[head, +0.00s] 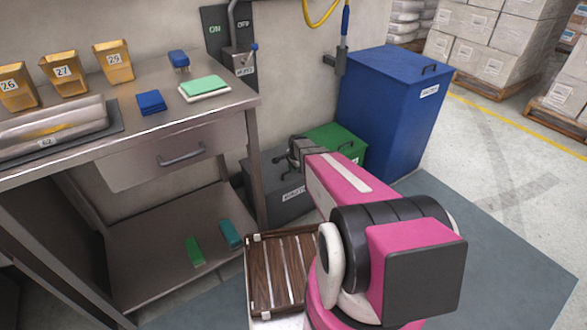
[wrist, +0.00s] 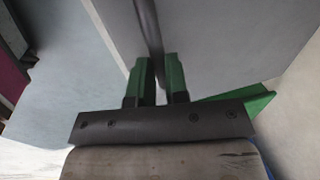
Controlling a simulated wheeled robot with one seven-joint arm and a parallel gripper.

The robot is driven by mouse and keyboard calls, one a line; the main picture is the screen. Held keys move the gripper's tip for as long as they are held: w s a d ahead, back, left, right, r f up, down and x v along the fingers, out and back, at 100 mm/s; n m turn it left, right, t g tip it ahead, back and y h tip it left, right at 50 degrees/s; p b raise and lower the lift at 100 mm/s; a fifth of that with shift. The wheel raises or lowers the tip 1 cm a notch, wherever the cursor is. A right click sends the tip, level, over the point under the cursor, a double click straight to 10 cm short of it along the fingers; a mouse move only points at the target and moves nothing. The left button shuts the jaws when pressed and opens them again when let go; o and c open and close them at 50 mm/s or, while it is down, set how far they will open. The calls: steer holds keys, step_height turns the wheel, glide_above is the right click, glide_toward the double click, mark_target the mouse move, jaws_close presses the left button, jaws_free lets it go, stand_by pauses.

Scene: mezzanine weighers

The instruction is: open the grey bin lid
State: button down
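The grey bin (head: 278,205) stands on the floor between the steel bench and the green bin, with a white label on its front. My arm covers part of it in the head view. My gripper (head: 296,150) is at the top of this bin, and its fingertips are hard to make out there. In the wrist view, the green fingers (wrist: 158,80) sit close on both sides of a dark handle bar (wrist: 147,30). They appear shut on it. The grey lid surface (wrist: 215,45) lies beside the bar. How far the lid is raised, if at all, cannot be told.
A green bin (head: 337,142) and a tall blue bin (head: 388,105) stand to the right of the grey bin. The steel bench (head: 220,120) is close on the left. A slatted wooden crate (head: 263,270) is in front. Open floor lies to the right.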

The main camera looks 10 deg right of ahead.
steer(key=w+a+r+g+h, duration=0.1)
steer(key=w+a+r, duration=0.1)
steer(key=w+r, duration=0.35)
steer(key=w+a+r+g, duration=0.1)
steer(key=w+r+g, duration=0.15)
steer(key=r, duration=0.55)
steer(key=w+a+r, duration=0.3)
steer(key=w, duration=0.4)
steer(key=w+a+r, duration=0.3)
steer(key=w+r, duration=0.1)
steer(key=w, duration=0.4)
steer(key=shift+a+t, duration=0.25)
steer(key=shift+t, duration=0.1)
steer(key=shift+s+r, duration=0.1)
steer(key=c, duration=1.1)
jaws_free()
steer(key=shift+r, duration=0.2)
